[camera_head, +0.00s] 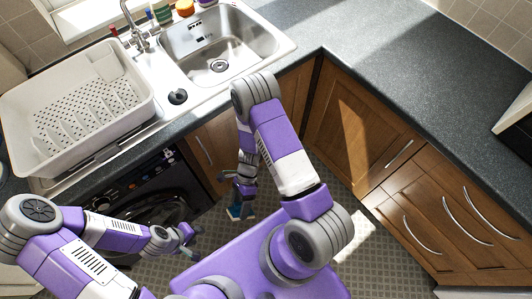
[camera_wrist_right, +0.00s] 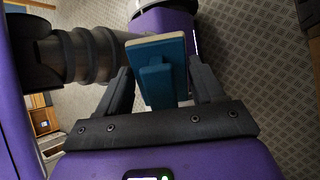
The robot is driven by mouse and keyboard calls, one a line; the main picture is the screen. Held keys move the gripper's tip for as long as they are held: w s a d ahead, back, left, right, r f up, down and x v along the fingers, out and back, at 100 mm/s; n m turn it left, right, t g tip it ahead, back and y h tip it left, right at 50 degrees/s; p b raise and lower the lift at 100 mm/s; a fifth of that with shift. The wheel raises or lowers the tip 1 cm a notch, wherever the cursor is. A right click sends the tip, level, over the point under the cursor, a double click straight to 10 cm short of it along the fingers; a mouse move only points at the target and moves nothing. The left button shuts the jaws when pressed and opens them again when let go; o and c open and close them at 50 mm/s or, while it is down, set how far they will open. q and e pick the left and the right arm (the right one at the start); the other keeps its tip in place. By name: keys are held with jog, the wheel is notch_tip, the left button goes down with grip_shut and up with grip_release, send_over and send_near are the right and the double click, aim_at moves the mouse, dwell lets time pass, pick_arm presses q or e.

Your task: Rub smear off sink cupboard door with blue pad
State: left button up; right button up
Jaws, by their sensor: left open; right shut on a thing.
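The blue pad (camera_wrist_right: 155,75) is held between the two fingers of my right gripper (camera_wrist_right: 160,85), its pale backing along one edge. In the head view, my right gripper (camera_head: 240,196) hangs low in front of the cupboards, and a small part of the blue pad (camera_head: 234,212) shows below it. The wooden sink cupboard door (camera_head: 218,138) is under the sink, partly hidden by my right arm. I cannot make out a smear on its visible part. Whether the pad touches the door is unclear. My left gripper (camera_head: 186,240) is open and empty, low near the black washing machine.
The washing machine (camera_head: 145,195) stands left of the sink cupboard. A white dish rack (camera_head: 75,105) sits on the worktop beside the sink (camera_head: 215,45). Other wooden doors and drawers (camera_head: 435,205) line the right side. Patterned floor (camera_head: 385,265) lies open between them and me.

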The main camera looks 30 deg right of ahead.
jog(key=w+d+f+m+t+y+b, duration=0.1)
jog(key=w+d+m+t+y+b, duration=0.15)
jog(key=w+m+t, duration=0.35)
jog(key=w+d+f+m+t+y+b, duration=0.1)
jog(key=w+m+t+y+b, duration=0.15)
jog(key=w+m+t, duration=0.45)
jog(key=w+d+f+m+t+h+b, duration=0.2)
jog(key=d+m+t+h, duration=0.35)
jog(key=d, duration=0.35)
jog(key=w+d+f+m+t+h+b, duration=0.1)
jog(key=d+f+m+t+h, duration=0.1)
jog(key=d+m+t+h, duration=0.55)
jog(key=w+d+n+g+y+b, duration=0.1)
jog(key=w+g+y+b, duration=0.1)
jog(key=w, duration=0.4)
jog(key=shift+d+g+y, duration=0.2)
jog(key=shift+g+y, duration=0.2)
jog(key=shift+w+b, duration=0.3)
jog(key=shift+w, duration=0.55)
